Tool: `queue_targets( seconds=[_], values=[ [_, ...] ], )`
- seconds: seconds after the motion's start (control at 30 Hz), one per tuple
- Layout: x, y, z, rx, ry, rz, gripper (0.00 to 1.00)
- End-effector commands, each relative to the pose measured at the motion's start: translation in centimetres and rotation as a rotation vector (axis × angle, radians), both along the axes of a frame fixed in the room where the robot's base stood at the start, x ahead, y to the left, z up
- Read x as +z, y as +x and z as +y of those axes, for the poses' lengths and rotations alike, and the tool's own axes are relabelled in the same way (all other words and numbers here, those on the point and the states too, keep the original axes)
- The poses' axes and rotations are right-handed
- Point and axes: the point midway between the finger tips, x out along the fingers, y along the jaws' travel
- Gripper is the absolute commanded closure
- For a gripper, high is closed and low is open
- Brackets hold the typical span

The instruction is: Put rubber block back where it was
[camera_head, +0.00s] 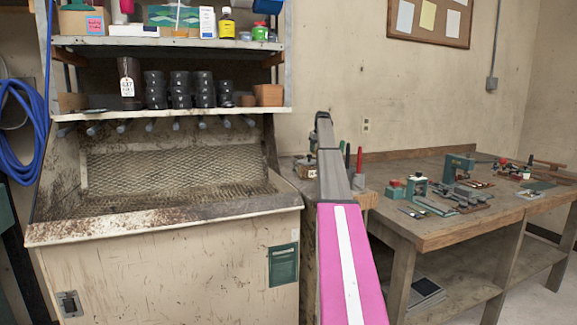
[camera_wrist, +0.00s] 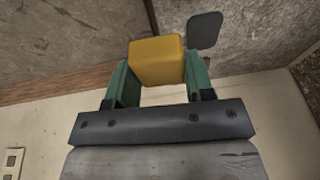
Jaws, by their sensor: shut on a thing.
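A yellow-ochre block (camera_wrist: 157,62), which I take to be the rubber block, sits between the two green fingers of my gripper (camera_wrist: 158,85) in the wrist view. The gripper is shut on it, with one finger against each side. The block is close to the camera, and a rough grey-brown surface fills the view beyond it. In the head view my pink and grey arm reaches forward between the wash cabinet and the workbench. My gripper and the block cannot be made out there.
A dark flat rounded piece (camera_wrist: 205,30) shows beside the block. The workbench (camera_head: 430,232) at right carries several green tools (camera_head: 459,168) and red-handled items.

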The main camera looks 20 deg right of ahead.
Motion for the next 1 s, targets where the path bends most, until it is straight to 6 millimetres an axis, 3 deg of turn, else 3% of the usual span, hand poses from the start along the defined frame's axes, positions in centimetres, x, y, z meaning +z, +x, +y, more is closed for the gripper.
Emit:
queue_targets(
  seconds=[0.17, 0.8, 1.0],
  values=[
    [-0.5, -0.8, 1.5, 0.007, -0.001, 0.0, 0.74],
    [-0.4, -5.7, 14.9, 0.006, 0.0, 0.0, 0.74],
    [-0.4, -6.2, 16.6, 0.004, -0.001, 0.0, 0.74]
  ],
)
